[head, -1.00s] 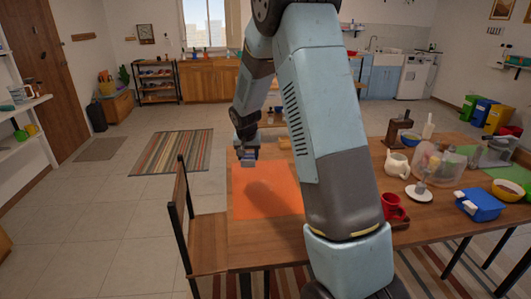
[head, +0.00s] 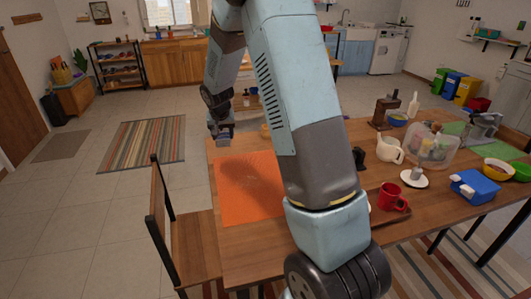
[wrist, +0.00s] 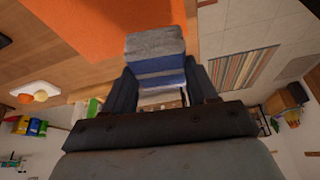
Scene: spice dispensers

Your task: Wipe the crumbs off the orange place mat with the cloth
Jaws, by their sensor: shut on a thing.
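The orange place mat (head: 235,200) lies flat on the wooden table, partly hidden by my arm. Faint small specks, perhaps crumbs (head: 262,180), show on it beside a dark arm shadow. My gripper (head: 222,134) is just beyond the mat's far left corner, near the table's far edge. It is shut on the cloth, a folded blue and grey block. In the wrist view the cloth (wrist: 155,62) sits between the two dark fingers, with the mat (wrist: 120,20) behind it. I cannot tell the exact height of the cloth.
A red mug (head: 392,197) stands right of my arm. A white jug (head: 390,150), a clear container (head: 430,145) and a blue box (head: 474,188) stand farther right. A wooden chair (head: 185,240) is at the table's left side. Bare tabletop (head: 240,250) shows in front of the mat.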

